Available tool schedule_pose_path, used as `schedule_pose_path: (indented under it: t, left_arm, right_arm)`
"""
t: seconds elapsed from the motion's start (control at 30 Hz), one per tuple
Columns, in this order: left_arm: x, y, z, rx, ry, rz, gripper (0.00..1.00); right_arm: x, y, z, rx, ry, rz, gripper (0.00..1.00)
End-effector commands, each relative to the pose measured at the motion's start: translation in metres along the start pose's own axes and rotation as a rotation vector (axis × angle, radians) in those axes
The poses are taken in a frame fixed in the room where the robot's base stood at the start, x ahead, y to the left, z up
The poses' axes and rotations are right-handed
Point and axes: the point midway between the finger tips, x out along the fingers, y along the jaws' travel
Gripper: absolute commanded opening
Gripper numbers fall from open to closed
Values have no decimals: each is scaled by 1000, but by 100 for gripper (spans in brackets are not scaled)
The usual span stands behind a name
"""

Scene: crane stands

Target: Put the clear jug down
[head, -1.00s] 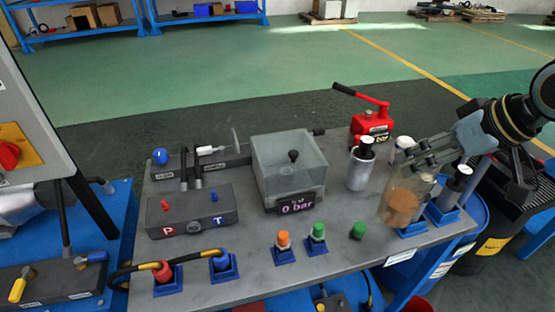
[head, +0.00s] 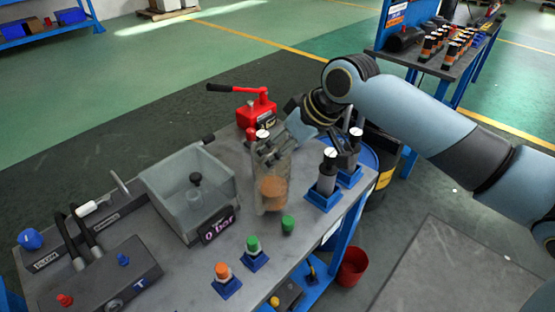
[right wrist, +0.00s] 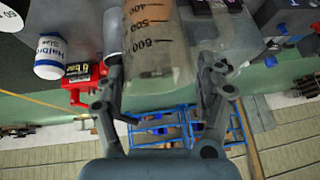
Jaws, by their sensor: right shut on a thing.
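The clear jug (head: 272,190) has orange-brown liquid in its bottom and stands upright over the grey bench top (head: 190,262). It is just right of the clear tank and behind a loose green plug. I cannot tell whether its base touches the bench. My right gripper (head: 272,150) is shut on the jug's upper part. In the right wrist view the jug (right wrist: 158,50), with its printed scale, sits between the two fingers (right wrist: 165,85). My left gripper is not in view.
The clear tank (head: 160,190) with a bar display is left of the jug. The red hand pump (head: 257,110) is behind. Blue stands with cylinders (head: 325,185) are to the right. Green (head: 288,225) and orange (head: 221,272) plugs are in front. A white-and-blue bottle (right wrist: 48,48) shows in the wrist view.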

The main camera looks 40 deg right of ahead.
Motion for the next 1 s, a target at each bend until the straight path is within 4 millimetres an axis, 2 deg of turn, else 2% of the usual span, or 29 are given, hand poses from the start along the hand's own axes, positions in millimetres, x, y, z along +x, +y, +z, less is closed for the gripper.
schedule_pose_path:
  t: [0.07,0.17,0.57,0.6,0.77,1.0]
  left_arm:
    - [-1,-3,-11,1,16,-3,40]
    - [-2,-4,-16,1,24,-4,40]
    - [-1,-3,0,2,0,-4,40]
    - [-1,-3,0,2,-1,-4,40]
    - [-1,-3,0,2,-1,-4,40]
    - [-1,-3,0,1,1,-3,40]
  right_arm:
    - [11,1,8,4,-3,-2,14]
    - [22,3,14,3,-1,-2,14]
    - [28,4,17,1,0,0,14]
    - [28,4,18,1,-2,0,74]
    - [28,4,18,1,-2,0,95]
    - [28,4,18,1,-1,0,95]
